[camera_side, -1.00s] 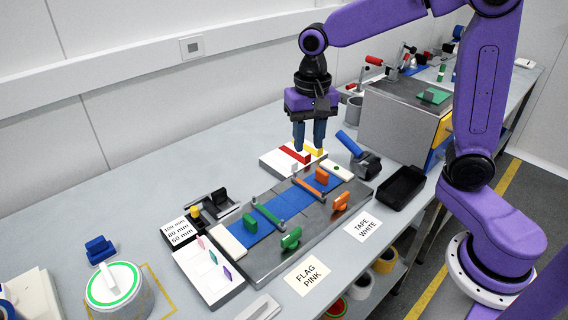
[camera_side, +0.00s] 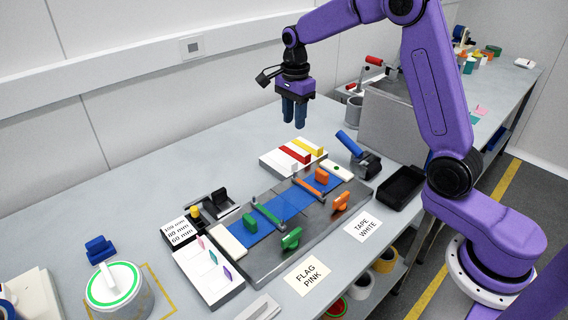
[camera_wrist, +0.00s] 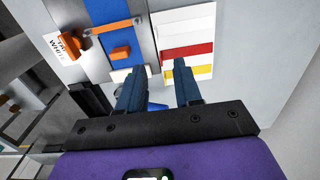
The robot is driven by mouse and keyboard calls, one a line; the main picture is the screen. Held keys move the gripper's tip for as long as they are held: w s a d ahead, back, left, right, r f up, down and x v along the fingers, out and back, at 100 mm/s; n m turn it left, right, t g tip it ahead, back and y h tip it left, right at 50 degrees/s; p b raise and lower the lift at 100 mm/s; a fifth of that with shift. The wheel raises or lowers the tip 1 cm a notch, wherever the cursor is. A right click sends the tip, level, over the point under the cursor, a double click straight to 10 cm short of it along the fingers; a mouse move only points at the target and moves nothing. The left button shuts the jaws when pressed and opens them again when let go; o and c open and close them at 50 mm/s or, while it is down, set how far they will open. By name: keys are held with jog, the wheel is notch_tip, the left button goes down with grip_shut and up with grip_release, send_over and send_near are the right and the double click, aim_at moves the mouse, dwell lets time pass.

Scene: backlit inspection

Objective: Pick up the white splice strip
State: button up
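The white splice strip (camera_side: 289,160) lies on a white holder (camera_side: 268,161), beside a red strip (camera_side: 294,154) and a yellow strip (camera_side: 308,148). White on white, it is hard to make out in the wrist view (camera_wrist: 186,28), above the red strip in the picture. My gripper (camera_side: 294,125) hangs in the air above and behind the holder, pointing down and clear of the strips. In the wrist view its two fingers (camera_wrist: 158,80) stand apart with nothing held between them.
A dark splicing fixture (camera_side: 325,205) with a blue bed, green and orange clamps stands in front of the holder. A blue-handled tool (camera_side: 360,155) and black tray (camera_side: 402,187) are to the right.

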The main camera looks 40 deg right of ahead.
aim_at(281, 158)
notch_tip(281, 158, down, 9)
jog(key=shift+f, duration=0.1)
jog(key=shift+s+a+f, duration=0.1)
jog(key=shift+s+f, duration=0.1)
jog(key=shift+f, duration=1.1)
jog(key=shift+s+f, duration=0.2)
jog(key=shift+f, duration=1.1)
grip_shut()
